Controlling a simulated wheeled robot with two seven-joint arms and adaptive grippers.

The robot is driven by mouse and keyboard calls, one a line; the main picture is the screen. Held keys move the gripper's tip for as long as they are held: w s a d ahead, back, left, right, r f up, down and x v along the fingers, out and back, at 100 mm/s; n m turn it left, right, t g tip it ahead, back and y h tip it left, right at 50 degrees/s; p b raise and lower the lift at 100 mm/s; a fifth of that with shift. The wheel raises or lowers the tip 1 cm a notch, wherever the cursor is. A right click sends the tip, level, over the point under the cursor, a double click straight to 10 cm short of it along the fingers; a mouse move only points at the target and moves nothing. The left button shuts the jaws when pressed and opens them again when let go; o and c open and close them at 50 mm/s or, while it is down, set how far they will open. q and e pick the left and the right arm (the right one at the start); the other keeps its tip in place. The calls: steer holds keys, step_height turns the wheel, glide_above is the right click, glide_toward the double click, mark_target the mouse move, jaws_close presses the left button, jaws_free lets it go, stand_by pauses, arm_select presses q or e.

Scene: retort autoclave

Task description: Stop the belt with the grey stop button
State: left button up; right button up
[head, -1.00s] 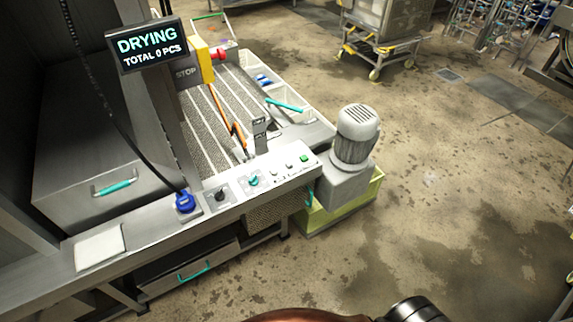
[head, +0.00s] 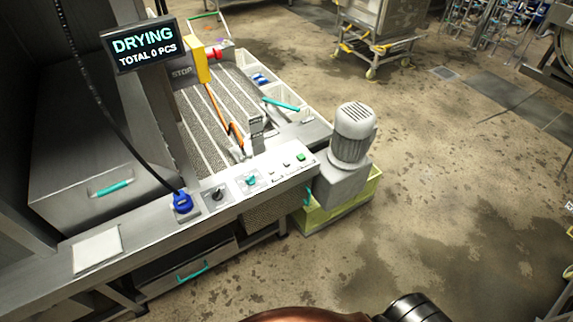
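The control panel (head: 262,181) of the belt machine runs along its front edge. It carries a green button (head: 301,157) at its right end, with a small pale grey button (head: 286,165) just left of it. Farther left are a teal knob (head: 250,180) and a black selector knob (head: 217,193). The button labels are too small to read. The belt (head: 205,130) lies behind the panel. A sign reading STOP (head: 182,71) stands beside a yellow box with a red button (head: 214,54). Neither gripper is in view.
A display (head: 143,45) reads DRYING, TOTAL 0 PCS. A grey motor (head: 354,133) stands right of the panel on a yellow-green base (head: 335,213). A blue fitting (head: 182,201) with a black cable sits at the panel's left. Open floor (head: 450,190) lies to the right.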

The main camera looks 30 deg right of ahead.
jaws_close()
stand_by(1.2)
